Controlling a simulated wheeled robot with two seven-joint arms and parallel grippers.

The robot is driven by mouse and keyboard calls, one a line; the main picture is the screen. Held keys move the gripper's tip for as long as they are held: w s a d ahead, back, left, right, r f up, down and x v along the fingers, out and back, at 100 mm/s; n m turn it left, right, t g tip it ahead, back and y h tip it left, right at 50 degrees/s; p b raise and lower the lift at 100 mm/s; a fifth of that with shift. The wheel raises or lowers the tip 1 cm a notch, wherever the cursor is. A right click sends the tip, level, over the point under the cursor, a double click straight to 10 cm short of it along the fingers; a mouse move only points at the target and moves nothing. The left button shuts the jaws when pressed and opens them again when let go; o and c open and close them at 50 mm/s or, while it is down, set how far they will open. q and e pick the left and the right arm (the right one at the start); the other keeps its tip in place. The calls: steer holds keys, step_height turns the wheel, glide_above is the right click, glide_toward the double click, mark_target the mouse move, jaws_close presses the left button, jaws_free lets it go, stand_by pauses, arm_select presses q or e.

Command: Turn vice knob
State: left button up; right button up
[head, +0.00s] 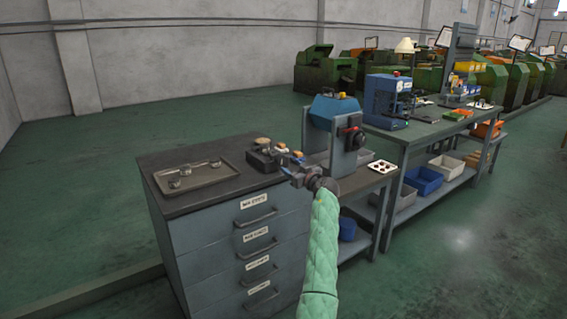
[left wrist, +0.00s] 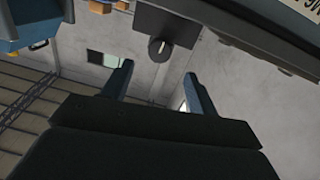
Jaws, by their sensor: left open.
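The dark vice (head: 262,158) stands on the right part of the grey drawer cabinet's top in the head view. In the left wrist view its dark body (left wrist: 172,22) is at the top, with a round dark knob (left wrist: 160,48) on it. My left gripper (head: 289,163) is at the vice's right side, in front of the cabinet's edge. In the left wrist view my left gripper (left wrist: 159,70) is open, its fingers apart. The knob appears just beyond and between the fingertips, with no visible contact. In the head view I cannot make out the knob. My right gripper is not seen.
A metal tray (head: 196,178) with small parts lies on the cabinet top (head: 158,158). A blue-and-grey machine (head: 337,108) stands right behind my gripper. A workbench (head: 412,132) with bins is further right. The green floor (head: 110,132) at left is clear.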

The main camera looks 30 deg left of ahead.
mark_target(282, 160)
arm_select(q)
steer(key=p+x, duration=0.1)
steer(key=x, duration=0.5)
steer(key=shift+w+a+r+p, duration=0.1)
steer(key=shift+a+p, duration=0.1)
steer(key=shift+p, duration=0.2)
steer(key=shift+w+a, duration=0.25)
steer(key=shift+a, duration=0.3)
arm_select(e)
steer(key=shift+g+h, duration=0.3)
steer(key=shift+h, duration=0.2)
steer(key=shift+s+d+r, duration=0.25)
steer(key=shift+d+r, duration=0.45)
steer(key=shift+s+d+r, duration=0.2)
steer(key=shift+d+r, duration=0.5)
arm_select(q)
steer(key=c, duration=1)
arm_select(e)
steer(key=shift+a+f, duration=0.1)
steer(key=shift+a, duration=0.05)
